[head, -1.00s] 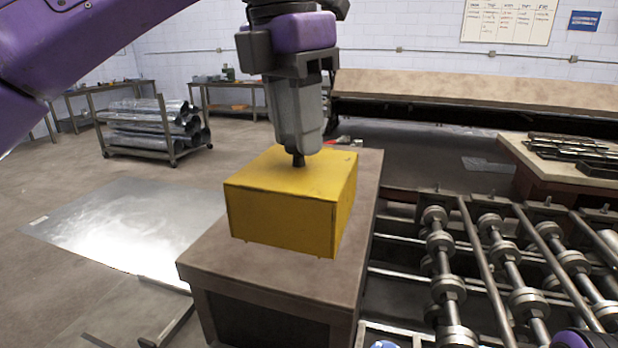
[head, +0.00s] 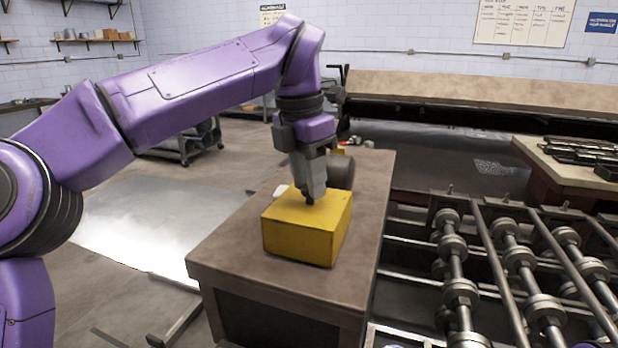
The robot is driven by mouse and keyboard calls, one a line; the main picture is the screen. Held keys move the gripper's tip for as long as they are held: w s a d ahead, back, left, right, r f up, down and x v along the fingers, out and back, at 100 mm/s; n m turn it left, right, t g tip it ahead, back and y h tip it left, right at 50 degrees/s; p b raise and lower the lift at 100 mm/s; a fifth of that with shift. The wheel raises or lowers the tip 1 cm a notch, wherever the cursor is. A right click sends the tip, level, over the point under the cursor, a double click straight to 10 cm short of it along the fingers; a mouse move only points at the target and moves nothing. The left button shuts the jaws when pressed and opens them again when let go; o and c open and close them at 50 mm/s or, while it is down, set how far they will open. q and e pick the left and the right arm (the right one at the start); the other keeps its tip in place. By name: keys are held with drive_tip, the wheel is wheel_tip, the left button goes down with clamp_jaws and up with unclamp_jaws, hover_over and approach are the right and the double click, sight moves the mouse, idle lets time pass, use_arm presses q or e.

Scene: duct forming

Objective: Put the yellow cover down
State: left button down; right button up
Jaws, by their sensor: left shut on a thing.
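The yellow cover (head: 298,241) is a box-like shape on the brown bench (head: 232,257), upright near the bench's front half. It looks to be at or very close to the bench top; I cannot tell whether it touches. My left gripper (head: 310,201) points down at the middle of the cover's top and is shut on it there. The fingertips and the part they grip are mostly hidden by the gripper body. My right gripper is not in view.
A dark cylindrical object (head: 341,171) and a small white object (head: 281,191) are on the bench behind the cover. A roller line (head: 461,283) runs along the right. A sheet of metal (head: 140,222) lies on the floor at left. The bench's front left top is clear.

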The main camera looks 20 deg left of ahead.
sight(302, 206)
use_arm(q)
drive_tip(key=shift+s, duration=0.1)
drive_tip(key=c, duration=1.2)
unclamp_jaws()
drive_tip(key=shift+f, duration=0.1)
drive_tip(key=o, duration=0.4)
drive_tip(key=r+p, duration=0.1)
drive_tip(key=r, duration=0.3)
drive_tip(key=r+p, duration=0.2)
drive_tip(key=r, duration=0.2)
drive_tip(key=s+r+p, duration=0.1)
drive_tip(key=r+p, duration=0.1)
drive_tip(key=r, duration=0.2)
drive_tip(key=shift+s+a+r, duration=0.1)
drive_tip(key=shift+a+r, duration=0.1)
drive_tip(key=shift+a, duration=0.2)
